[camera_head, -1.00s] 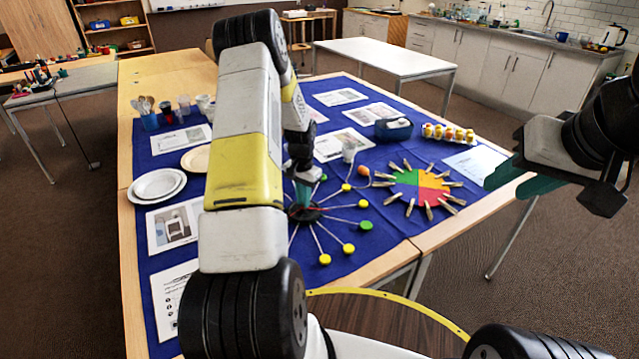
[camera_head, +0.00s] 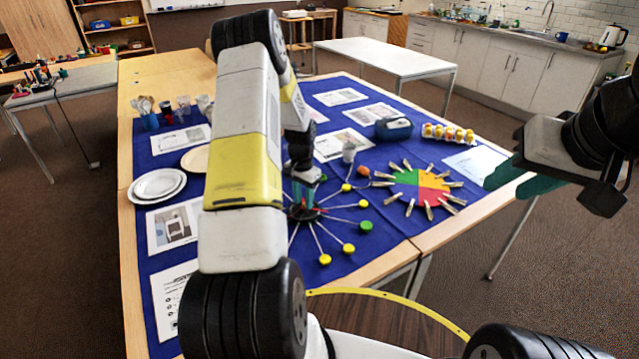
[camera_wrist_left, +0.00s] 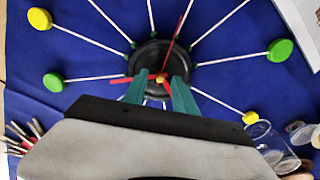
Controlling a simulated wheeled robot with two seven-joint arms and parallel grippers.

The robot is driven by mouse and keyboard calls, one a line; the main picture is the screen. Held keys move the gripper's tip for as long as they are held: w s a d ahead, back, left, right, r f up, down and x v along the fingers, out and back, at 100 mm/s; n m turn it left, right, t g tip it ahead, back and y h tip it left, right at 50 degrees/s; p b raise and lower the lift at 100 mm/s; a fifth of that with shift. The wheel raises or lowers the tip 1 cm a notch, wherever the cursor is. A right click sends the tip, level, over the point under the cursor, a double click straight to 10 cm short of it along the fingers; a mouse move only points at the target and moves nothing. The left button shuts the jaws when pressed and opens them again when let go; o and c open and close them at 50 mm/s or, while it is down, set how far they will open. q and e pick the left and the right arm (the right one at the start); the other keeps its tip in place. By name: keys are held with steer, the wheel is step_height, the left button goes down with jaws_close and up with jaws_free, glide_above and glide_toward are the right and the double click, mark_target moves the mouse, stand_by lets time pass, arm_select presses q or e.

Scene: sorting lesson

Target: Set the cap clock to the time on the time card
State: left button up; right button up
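The cap clock has a black hub (camera_wrist_left: 146,58) with white spokes that end in yellow and green caps. It lies on the blue cloth, partly hidden by my left arm in the head view (camera_head: 303,213). A long thin red hand (camera_wrist_left: 180,28) points up in the left wrist view. A short red hand (camera_wrist_left: 120,80) points left. My left gripper (camera_wrist_left: 160,88) is over the hub, its teal fingers apart on either side below the small yellow centre. Contact with a hand cannot be told. My right gripper (camera_head: 515,178) is open and empty off the table's right edge. I cannot tell which card is the time card.
A red, green and orange disc with clothespins (camera_head: 420,186) lies right of the clock. Plates (camera_head: 157,185), cups, a dark blue case (camera_head: 393,128) and several printed cards (camera_head: 174,226) lie around.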

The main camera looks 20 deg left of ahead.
arm_select(q)
steer(key=shift+r, duration=0.1)
step_height(320, 180, up, 8)
steer(key=shift+f, duration=0.2)
stand_by(0.5)
step_height(320, 180, up, 12)
steer(key=t, duration=0.1)
glide_above(304, 204)
steer(key=s+d, duration=0.3)
steer(key=d, duration=0.1)
steer(key=s+d+r+n+t, duration=0.1)
steer(key=s+d+r+t, duration=0.15)
steer(key=s+r, duration=0.5)
steer(key=s+d+r+n+t+h, duration=0.1)
steer(key=s+d+r, duration=0.3)
steer(key=s, duration=0.5)
steer(key=s+d+r+n+t+h, duration=0.1)
steer(key=s+d+r, duration=0.3)
steer(key=s+r, duration=0.2)
steer(key=s, duration=0.2)
steer(key=shift+s+d+t, duration=0.3)
steer(key=shift+s+t, duration=0.05)
